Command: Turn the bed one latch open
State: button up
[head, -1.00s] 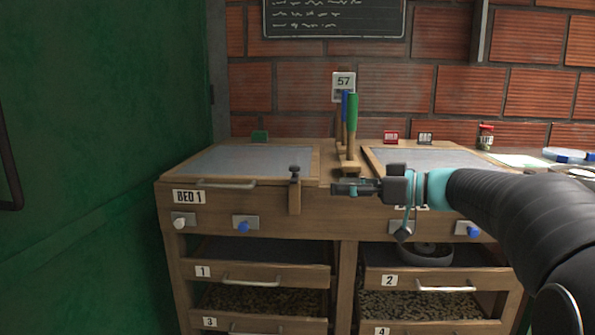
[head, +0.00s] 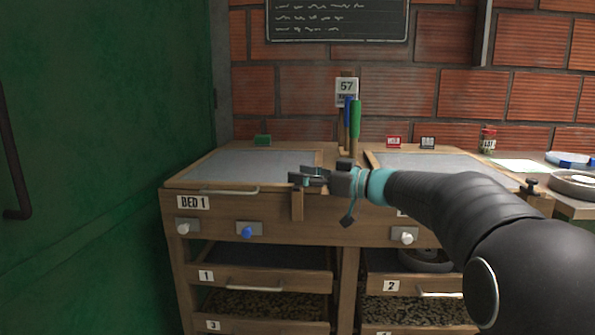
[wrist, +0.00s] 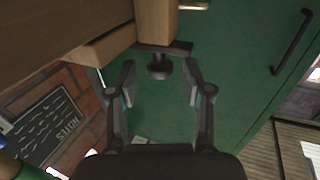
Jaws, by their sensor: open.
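The bed one latch (head: 297,205) is an upright wooden bar on the front right edge of the bed labelled BED 1 (head: 193,202). My gripper (head: 305,177) is at the latch's top and hides most of its dark knob in the head view. In the wrist view, the round dark knob (wrist: 158,69) shows between the two spread fingers of my gripper (wrist: 158,82), near the fingertips, with a visible gap on each side. My gripper is open and holds nothing.
A bed handle (head: 230,190) and white and blue knobs (head: 246,232) are left of the latch. Blue and green tool handles (head: 355,118) stand behind my gripper. A second latch (head: 531,186) is at the right. A green door (head: 100,150) is at the left.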

jog(key=shift+x, duration=0.85)
grip_shut()
jog(key=shift+f, duration=0.1)
